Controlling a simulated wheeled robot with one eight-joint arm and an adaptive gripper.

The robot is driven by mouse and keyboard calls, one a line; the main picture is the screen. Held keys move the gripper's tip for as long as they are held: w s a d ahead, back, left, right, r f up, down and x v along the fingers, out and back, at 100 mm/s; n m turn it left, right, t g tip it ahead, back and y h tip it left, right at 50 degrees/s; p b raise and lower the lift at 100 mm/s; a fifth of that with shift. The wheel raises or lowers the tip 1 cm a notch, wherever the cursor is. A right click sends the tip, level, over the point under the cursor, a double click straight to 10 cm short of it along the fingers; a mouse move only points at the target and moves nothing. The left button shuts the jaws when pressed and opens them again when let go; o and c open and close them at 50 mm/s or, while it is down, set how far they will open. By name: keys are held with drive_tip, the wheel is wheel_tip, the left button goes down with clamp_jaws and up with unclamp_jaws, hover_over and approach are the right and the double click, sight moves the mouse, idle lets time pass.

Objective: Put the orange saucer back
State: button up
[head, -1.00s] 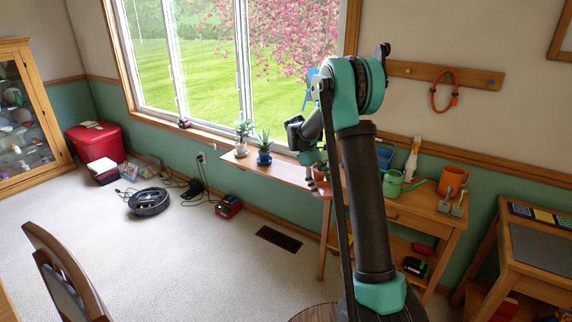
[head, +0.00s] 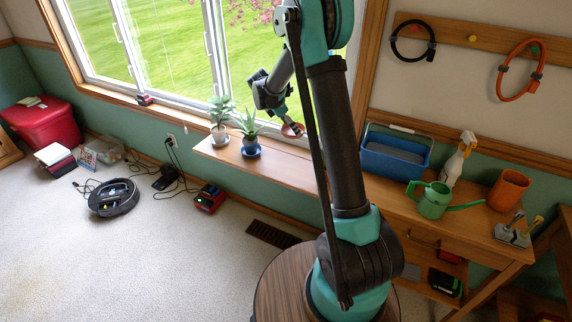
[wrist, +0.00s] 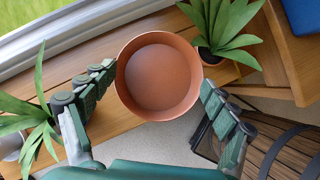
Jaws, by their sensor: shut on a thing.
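The orange saucer (wrist: 158,76) is a round, terracotta-coloured dish, seen from above in the wrist view. My gripper (wrist: 157,80) is shut on it, with one finger against each side of its rim.
A white-potted plant (head: 219,120) and a blue-potted plant (head: 250,137) stand on the shelf; leaves come close to my fingers in the wrist view. A blue bin (head: 393,158), green watering can (head: 432,200) and orange pot (head: 508,190) stand on the workbench at right.

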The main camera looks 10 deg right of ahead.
sight(288, 127)
drive_tip(key=w+n, duration=0.1)
drive_tip(key=w+a+n+t, duration=0.1)
drive_tip(key=n, duration=0.1)
drive_tip(key=w+a+n+t+y, duration=0.1)
drive_tip(key=shift+n, duration=0.3)
wheel_tip(288, 127, down, 20)
drive_tip(key=shift+s+r, duration=0.1)
drive_tip(key=o, duration=1)
